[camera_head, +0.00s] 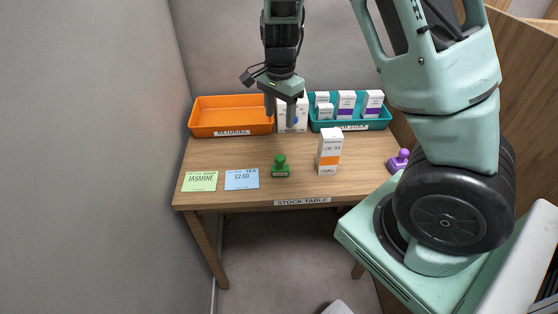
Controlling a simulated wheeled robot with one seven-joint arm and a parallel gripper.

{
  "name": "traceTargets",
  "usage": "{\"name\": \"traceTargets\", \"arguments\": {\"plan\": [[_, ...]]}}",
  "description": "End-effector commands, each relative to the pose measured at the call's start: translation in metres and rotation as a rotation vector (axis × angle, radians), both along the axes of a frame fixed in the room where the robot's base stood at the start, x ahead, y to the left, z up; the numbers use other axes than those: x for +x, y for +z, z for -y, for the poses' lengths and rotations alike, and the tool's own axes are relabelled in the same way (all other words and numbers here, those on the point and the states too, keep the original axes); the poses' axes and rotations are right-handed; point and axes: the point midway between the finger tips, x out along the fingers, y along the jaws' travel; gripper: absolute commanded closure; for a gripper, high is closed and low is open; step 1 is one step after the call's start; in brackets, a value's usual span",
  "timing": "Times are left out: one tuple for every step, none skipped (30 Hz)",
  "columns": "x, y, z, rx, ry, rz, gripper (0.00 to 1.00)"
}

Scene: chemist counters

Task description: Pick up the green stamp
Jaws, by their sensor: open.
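The green stamp (280,166) stands upright on the wooden stock table (230,156), near the middle of its front half. It has a round knob handle on a rectangular base. My gripper (281,120) hangs above the table, pointing down with its two fingers apart and nothing between them. In the picture it is above the stamp, towards the back of the table, in front of a white box. The stamp is fully visible and apart from the gripper.
An orange tray (207,129) and a teal tray (378,124) with several boxes stand at the back, a white box (300,114) between them. An orange-and-white box (329,151) stands right of the stamp. Blue (242,179) and green (199,181) cards lie left; a purple stamp (399,160) stands right.

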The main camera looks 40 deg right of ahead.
Motion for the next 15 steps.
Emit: {"name": "traceTargets", "arguments": {"plan": [[0.000, -0.005, 0.004, -0.005, -0.016, -0.003, 0.45], [0.000, -0.010, 0.005, -0.007, -0.020, -0.003, 0.45], [0.000, -0.016, 0.005, -0.006, -0.021, -0.004, 0.45], [0.000, -0.023, 0.005, -0.006, -0.020, -0.005, 0.45], [0.000, -0.029, 0.005, -0.006, -0.020, -0.005, 0.45], [0.000, -0.037, 0.005, -0.005, -0.019, -0.005, 0.45], [0.000, -0.044, 0.004, -0.005, -0.019, -0.005, 0.45], [-0.001, -0.050, 0.005, -0.005, -0.019, -0.005, 0.45], [0.000, -0.058, 0.004, -0.005, -0.018, -0.005, 0.45], [0.000, -0.065, 0.004, -0.005, -0.018, -0.004, 0.45], [-0.001, -0.071, 0.004, -0.004, -0.017, -0.006, 0.45], [0.000, -0.079, 0.004, -0.005, -0.018, -0.004, 0.45], [0.000, -0.085, 0.004, -0.004, -0.016, -0.005, 0.45], [0.000, -0.090, 0.004, -0.005, -0.016, -0.003, 0.45], [-0.001, -0.098, 0.004, -0.004, -0.017, -0.005, 0.45]]}}
